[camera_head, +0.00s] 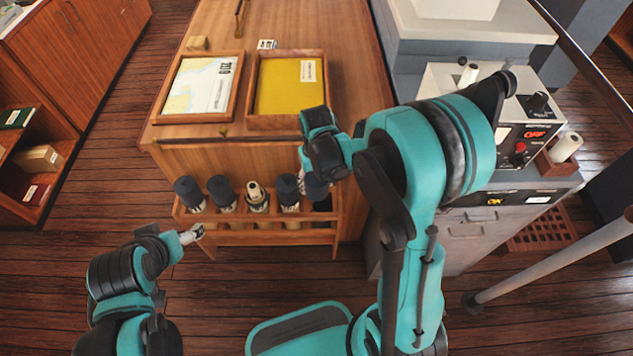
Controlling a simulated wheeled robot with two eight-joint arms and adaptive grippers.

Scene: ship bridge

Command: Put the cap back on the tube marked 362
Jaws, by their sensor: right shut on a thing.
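A wooden rack (232,240) on the side of the wooden chart cabinet holds a row of tubes with dark blue caps. The tube in the middle (257,198) has no cap, and a pale rolled end sticks up from it. The tube numbers are too small to read. My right gripper (309,176) is above the right end of the rack, pointing down. It is shut on a dark blue cap (318,189), partly hidden by the gripper. My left gripper (191,235) is low in front of the rack's left end, away from the tubes; its fingers are too small to judge.
Capped tubes stand left (222,192) and right (288,191) of the open one. On the cabinet top lie a framed chart (168,90) and a tray with a yellow sheet (290,88). A grey console (475,240) stands right. Floor in front of the rack is clear.

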